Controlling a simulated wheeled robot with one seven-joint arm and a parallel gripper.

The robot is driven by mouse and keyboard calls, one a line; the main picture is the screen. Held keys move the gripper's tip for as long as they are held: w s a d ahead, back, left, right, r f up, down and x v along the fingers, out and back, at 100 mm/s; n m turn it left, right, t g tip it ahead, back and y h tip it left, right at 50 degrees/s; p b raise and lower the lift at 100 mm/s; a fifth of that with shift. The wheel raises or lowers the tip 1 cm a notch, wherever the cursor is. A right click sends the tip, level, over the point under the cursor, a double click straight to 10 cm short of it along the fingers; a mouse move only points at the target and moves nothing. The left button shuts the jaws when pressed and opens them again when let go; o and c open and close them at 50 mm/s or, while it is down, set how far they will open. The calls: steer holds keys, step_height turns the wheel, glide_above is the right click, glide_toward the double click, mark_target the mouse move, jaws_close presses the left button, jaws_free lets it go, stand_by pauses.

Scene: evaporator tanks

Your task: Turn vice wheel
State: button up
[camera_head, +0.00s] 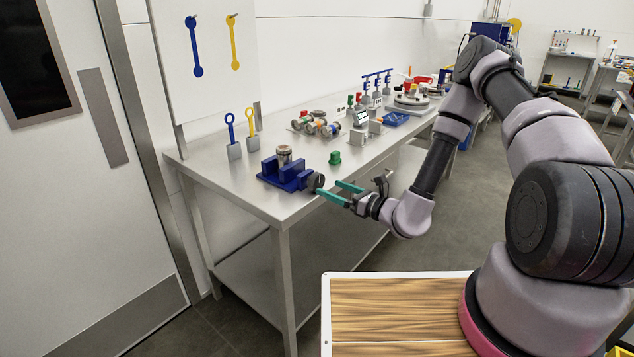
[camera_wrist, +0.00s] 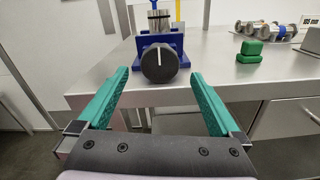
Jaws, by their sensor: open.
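The blue vice (camera_head: 287,175) stands on the steel table near its front left corner. A metal cylinder (camera_head: 284,154) sits upright in its jaws. The dark round vice wheel (camera_head: 316,181) faces my gripper at the table's edge. In the wrist view the wheel (camera_wrist: 160,63) shows a white line, almost upright, on its face. The vice (camera_wrist: 174,42) is behind it. My gripper (camera_head: 341,192) has teal fingers, open and empty. In the wrist view the fingers (camera_wrist: 159,85) stand to the left and right of the wheel, nearer to the camera.
A green block (camera_head: 335,158) stands right of the vice on the steel table (camera_head: 225,182). Metal pipe fittings (camera_head: 316,124) lie farther back. Blue and yellow tools (camera_head: 241,135) stand upright behind the vice. A door is at the left.

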mark_target(320, 183)
steer(key=x, duration=0.6)
steer(key=shift+w+a, duration=0.1)
steer(key=shift+a, duration=0.05)
steer(key=shift+c, duration=0.3)
steer(key=c, duration=1.3)
steer(key=shift+o, duration=0.2)
steer(key=shift+m, duration=1.5)
steer(key=o, duration=1.3)
